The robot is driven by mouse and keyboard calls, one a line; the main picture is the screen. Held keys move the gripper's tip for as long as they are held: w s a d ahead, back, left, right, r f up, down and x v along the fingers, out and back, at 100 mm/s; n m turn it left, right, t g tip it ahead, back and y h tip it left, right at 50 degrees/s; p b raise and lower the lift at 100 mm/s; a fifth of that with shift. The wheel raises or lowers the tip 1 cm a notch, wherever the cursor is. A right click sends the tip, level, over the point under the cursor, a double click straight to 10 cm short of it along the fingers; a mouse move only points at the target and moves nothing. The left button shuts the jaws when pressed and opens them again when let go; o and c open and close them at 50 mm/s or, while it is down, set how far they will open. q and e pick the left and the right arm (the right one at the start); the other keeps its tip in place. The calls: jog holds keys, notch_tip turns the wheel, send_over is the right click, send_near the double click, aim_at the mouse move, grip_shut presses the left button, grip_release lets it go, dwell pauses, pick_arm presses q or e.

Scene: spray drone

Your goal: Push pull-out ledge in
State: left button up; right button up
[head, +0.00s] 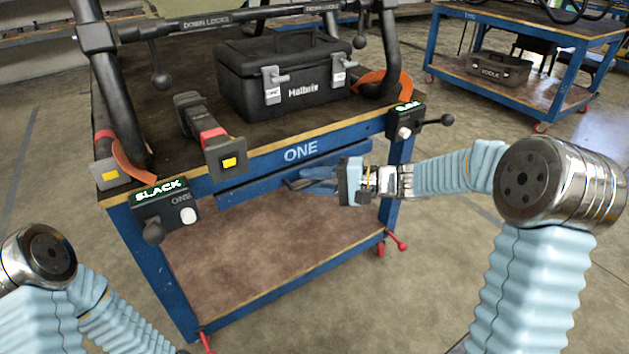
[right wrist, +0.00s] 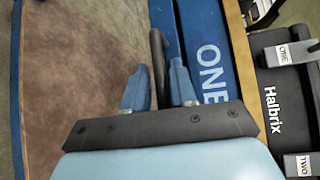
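The blue table labelled ONE (head: 298,150) has a narrow blue pull-out ledge (head: 245,186) along its front, just below the ONE panel. It shows as a blue strip in the right wrist view (right wrist: 161,14), with a dark bar-like handle (right wrist: 158,60) on it. My right gripper (head: 315,180) is at the front of the ledge, right of its middle. In the right wrist view its two blue fingertips (right wrist: 158,82) stand apart on either side of the handle, with gaps showing. How far the ledge sticks out is hard to tell. My left gripper is not in view.
On the table sit a black Halbrix case (head: 290,80) and a black clamp with a yellow square (head: 222,150). A SLACK box (head: 165,205) and another lever box (head: 405,122) hang at the front corners. A brown lower shelf (head: 270,255) lies beneath.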

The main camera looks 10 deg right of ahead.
jog(key=p+v, duration=0.1)
jog(key=v, duration=1.3)
jog(key=shift+w+f, duration=0.1)
jog(key=s+a+f+m+g+h, duration=0.1)
jog(key=s+a+f+g+h, duration=0.2)
jog(key=f, duration=0.8)
jog(key=s+a+f+g+h, duration=0.2)
jog(key=s+a+f+g, duration=0.1)
jog(key=f, duration=0.9)
jog(key=s+a+f+n+h, duration=0.3)
jog(key=s+f, duration=0.3)
jog(key=f, duration=0.2)
jog(key=s+a+f+n+h, duration=0.2)
jog(key=s+a+f+h, duration=0.1)
jog(key=s+f, duration=0.5)
notch_tip(320, 180, up, 11)
jog(key=a+p, duration=0.2)
jog(key=p, duration=1)
jog(key=shift+w+a+n, duration=0.2)
jog(key=shift+w+n, duration=0.15)
jog(key=shift+n, duration=0.05)
